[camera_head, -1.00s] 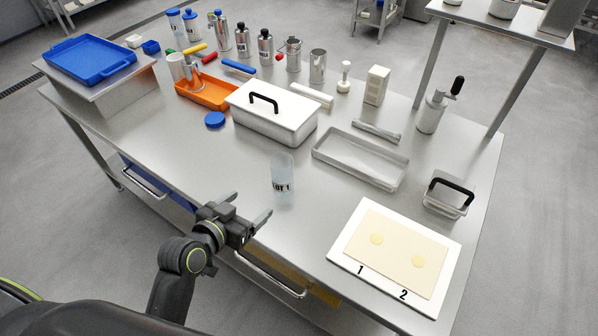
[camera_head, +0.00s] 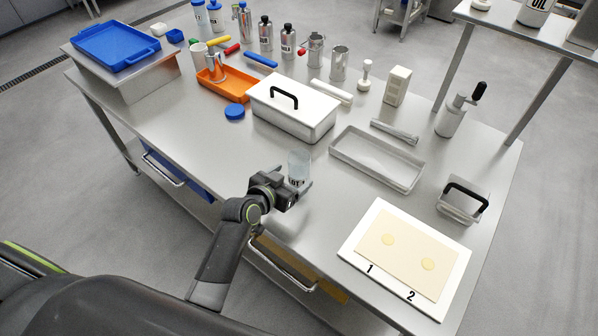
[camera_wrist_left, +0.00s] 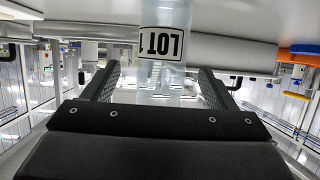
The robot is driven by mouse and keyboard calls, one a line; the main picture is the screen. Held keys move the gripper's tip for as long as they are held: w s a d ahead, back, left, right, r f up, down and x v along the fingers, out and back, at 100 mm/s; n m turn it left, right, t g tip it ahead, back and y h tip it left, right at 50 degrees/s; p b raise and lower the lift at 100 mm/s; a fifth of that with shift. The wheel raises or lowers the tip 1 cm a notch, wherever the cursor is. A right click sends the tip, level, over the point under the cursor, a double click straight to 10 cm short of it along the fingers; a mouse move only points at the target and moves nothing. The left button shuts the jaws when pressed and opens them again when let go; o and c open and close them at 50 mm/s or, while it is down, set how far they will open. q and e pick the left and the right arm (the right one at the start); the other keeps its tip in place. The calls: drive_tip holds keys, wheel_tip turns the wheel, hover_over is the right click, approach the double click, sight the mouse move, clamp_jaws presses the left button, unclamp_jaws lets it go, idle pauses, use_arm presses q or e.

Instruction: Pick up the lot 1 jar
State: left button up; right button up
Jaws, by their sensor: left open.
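The lot 1 jar (camera_head: 299,163) is a clear, pale cylinder standing upright on the steel table, left of the grey tray. In the left wrist view the jar (camera_wrist_left: 165,75) appears upside down with its black-and-white "LOT 1" label, lying between the two fingers. In the left wrist view my left gripper (camera_wrist_left: 160,88) shows gaps between both fingers and the jar. The gripper hides the jar's base in the head view. My right gripper is not seen.
A lidded steel box (camera_head: 290,121) stands just behind the jar. An empty grey tray (camera_head: 340,160) is to its right. A white board (camera_head: 352,242) with a dough sheet lies at the front right. A blue lid (camera_head: 235,111) and orange tray (camera_head: 222,96) are behind left.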

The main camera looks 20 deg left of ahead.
sight(293, 175)
use_arm(q)
drive_tip(key=shift+p+x, duration=0.5)
drive_tip(key=shift+x, duration=2.15)
drive_tip(key=shift+a, duration=0.1)
drive_tip(key=shift+r, duration=0.1)
drive_tip(key=c, duration=1.1)
